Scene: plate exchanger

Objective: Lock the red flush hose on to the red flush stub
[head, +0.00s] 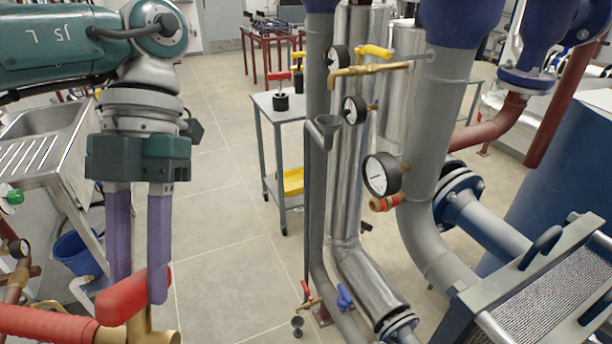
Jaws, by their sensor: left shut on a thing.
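My left gripper (137,290) comes down at the lower left, with its two purple fingers on either side of a thick red grip (122,304). It is shut on this part of the red flush hose's end. The red flush hose (45,324) runs in from the left edge. A brass fitting (152,332) shows below the grip, cut off by the bottom edge. A short brass stub with a red band (385,203) juts left from the grey pipe; it looks like the red flush stub. It is well to the right of the hose end and apart from it. My right gripper is not in view.
Pressure gauges (381,174), a brass valve with a yellow handle (373,52) and a funnel (326,128) crowd the pipes near the stub. The plate exchanger (560,300) stands at lower right, a sink (45,125) at left. Floor (220,220) between is clear.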

